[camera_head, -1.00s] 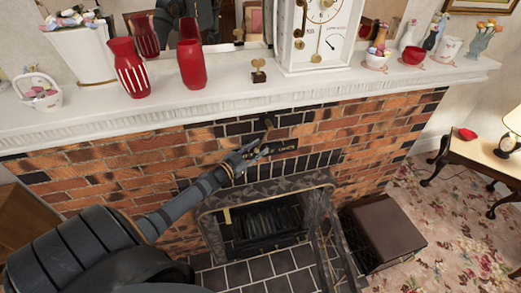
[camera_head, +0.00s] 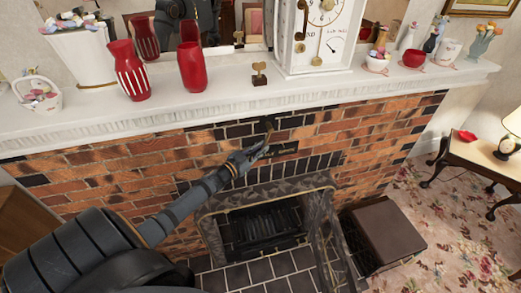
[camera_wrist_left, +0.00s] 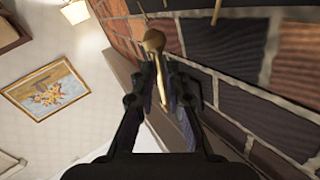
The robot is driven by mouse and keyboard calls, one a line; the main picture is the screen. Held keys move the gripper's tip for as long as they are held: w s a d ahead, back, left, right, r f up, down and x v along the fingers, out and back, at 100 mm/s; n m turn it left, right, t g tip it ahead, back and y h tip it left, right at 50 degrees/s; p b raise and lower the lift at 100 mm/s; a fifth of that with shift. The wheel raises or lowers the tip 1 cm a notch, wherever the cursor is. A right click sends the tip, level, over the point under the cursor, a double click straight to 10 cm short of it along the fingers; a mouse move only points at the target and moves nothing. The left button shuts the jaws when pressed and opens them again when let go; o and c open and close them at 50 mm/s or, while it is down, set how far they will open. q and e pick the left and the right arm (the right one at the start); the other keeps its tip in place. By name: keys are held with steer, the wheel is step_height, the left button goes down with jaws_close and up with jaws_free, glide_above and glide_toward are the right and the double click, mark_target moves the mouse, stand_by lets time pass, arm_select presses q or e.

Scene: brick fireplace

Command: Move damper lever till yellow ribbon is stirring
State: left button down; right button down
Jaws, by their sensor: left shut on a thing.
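The damper lever, a brass rod with a rounded knob (camera_wrist_left: 154,40), stands out from the brick above the firebox; its top also shows in the head view (camera_head: 269,127). My left gripper (camera_head: 262,152) reaches it from the lower left. In the left wrist view the fingers (camera_wrist_left: 165,85) are shut around the lever's stem, with the knob beyond the tips. A dark plate (camera_head: 285,149) lies beside the lever, its lettering too small to read. I cannot make out the yellow ribbon now near the firebox opening (camera_head: 262,225). My right gripper is out of view.
The white mantel (camera_head: 235,102) runs just above the lever, carrying red vases (camera_head: 192,66), a white clock (camera_head: 312,40) and small ornaments. A dark metal surround (camera_head: 265,190) frames the firebox below my arm. A brown box (camera_head: 388,235) stands on the right.

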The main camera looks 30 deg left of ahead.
arm_select(q)
steer(key=shift+s+d+f, duration=0.1)
steer(key=shift+f, duration=0.15)
steer(key=shift+w+d+f+n+t+b, duration=0.25)
steer(key=shift+w+d+n+t+b, duration=0.5)
steer(key=shift+b, duration=1.35)
steer(key=shift+w+d+f+n+t+b, duration=0.2)
steer(key=shift+n+t+b, duration=0.5)
steer(key=shift+b, duration=1.35)
steer(key=shift+w+d+f+n+t+b, duration=0.4)
steer(key=shift+t+b, duration=0.65)
steer(key=shift+b, duration=1.05)
steer(key=shift+w+r, duration=0.15)
steer(key=shift+r, duration=0.05)
